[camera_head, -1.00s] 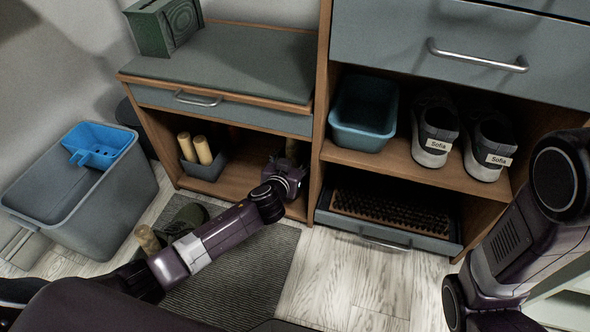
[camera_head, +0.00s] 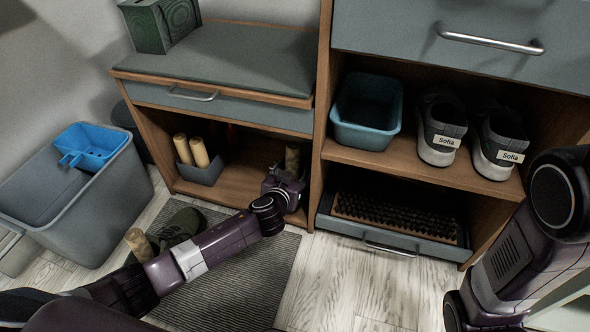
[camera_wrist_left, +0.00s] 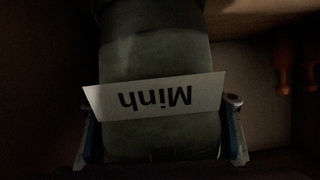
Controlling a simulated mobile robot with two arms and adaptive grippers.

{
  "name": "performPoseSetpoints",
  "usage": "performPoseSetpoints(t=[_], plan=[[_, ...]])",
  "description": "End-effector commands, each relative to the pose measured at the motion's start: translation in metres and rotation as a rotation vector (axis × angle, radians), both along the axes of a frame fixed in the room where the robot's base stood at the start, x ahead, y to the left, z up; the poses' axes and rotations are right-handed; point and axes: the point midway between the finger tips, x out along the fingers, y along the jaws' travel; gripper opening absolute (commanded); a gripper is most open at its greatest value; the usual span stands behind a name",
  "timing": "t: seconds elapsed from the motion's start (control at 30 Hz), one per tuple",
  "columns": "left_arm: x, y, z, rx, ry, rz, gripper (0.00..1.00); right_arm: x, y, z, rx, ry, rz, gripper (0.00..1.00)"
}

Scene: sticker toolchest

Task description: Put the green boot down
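My left gripper (camera_head: 287,186) reaches into the open lower compartment of the bench. In the left wrist view, its two fingers (camera_wrist_left: 163,130) flank the sides of a dark green boot (camera_wrist_left: 155,55) and seem closed on it. The boot carries a white "Minh" label (camera_wrist_left: 154,97), upside down in that view. I cannot tell whether the sole touches the shelf (camera_head: 232,186). My right arm is at the right edge, its gripper outside the picture.
A dark green shoe (camera_head: 181,226) lies on the grey mat (camera_head: 240,275) beside my left arm, with a wooden peg (camera_head: 138,242) near it. A grey box (camera_head: 200,172) with pegs stands left in the compartment. Labelled sneakers (camera_head: 440,130) and a teal bin (camera_head: 367,115) fill the right shelf.

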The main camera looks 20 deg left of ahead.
Motion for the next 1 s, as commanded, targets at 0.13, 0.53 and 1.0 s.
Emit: performPoseSetpoints(t=[0.13,0.53,1.0], plan=[[0.0,0.0,0.0,0.0,0.0,0.0,0.67,0.0,0.0,0.0,0.0,0.0,0.0,1.0],[-0.017,-0.001,0.011,-0.002,0.002,-0.001,0.67,0.001,0.0,0.016,0.0,0.001,-0.001,1.0],[-0.096,-0.001,0.043,-0.003,0.002,-0.001,0.67,-0.001,0.0,0.063,0.001,-0.007,0.0,1.0]])
